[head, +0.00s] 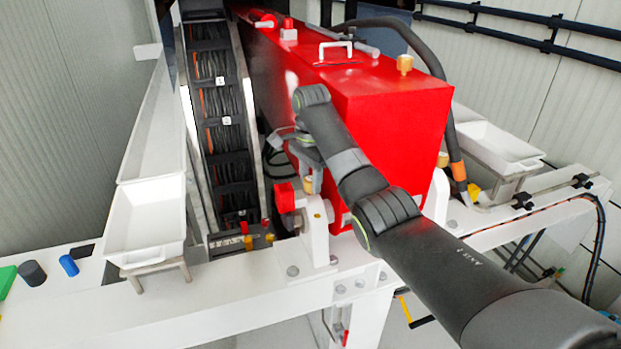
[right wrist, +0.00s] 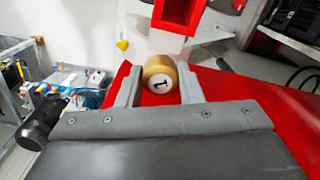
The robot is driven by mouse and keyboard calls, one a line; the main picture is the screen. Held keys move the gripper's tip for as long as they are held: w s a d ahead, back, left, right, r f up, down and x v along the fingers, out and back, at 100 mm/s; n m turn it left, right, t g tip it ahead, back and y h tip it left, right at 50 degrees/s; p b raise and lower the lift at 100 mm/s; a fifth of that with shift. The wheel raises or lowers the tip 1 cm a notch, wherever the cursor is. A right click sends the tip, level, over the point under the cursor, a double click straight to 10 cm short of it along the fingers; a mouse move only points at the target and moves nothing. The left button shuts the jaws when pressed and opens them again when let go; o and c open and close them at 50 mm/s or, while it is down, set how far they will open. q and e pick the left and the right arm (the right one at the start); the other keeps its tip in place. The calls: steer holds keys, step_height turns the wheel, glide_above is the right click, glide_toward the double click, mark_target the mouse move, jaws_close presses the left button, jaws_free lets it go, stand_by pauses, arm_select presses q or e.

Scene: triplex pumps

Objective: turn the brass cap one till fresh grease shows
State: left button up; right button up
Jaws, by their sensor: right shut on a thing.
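The brass cap one (right wrist: 158,68) is a short gold cylinder with a white face marked 1, in the right wrist view. My right gripper (right wrist: 162,88) has its two grey fingers on either side of the cap and is shut on it. In the head view my right arm reaches across the red pump housing (head: 385,115), and the gripper (head: 308,168) points down onto a brass cap (head: 308,186) above the white bearing bracket (head: 315,225). I see no grease at the cap; its underside is hidden. My left gripper is not in view.
Another brass cap (head: 404,64) stands on top of the housing and one more (head: 442,159) at its right side. A cable chain (head: 213,120) rises left of the housing. White trays (head: 145,222) (head: 495,147) stand on both sides.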

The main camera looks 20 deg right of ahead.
steer(key=shift+m, duration=0.3)
steer(key=m, duration=0.4)
steer(key=shift+r+m, duration=0.15)
steer(key=shift+m, duration=0.15)
steer(key=shift+w+m, duration=0.1)
steer(key=shift+m, duration=1.8)
steer(key=shift+r, duration=0.1)
steer(key=o, duration=0.8)
steer(key=shift+o, duration=0.9)
steer(key=shift+a, duration=0.1)
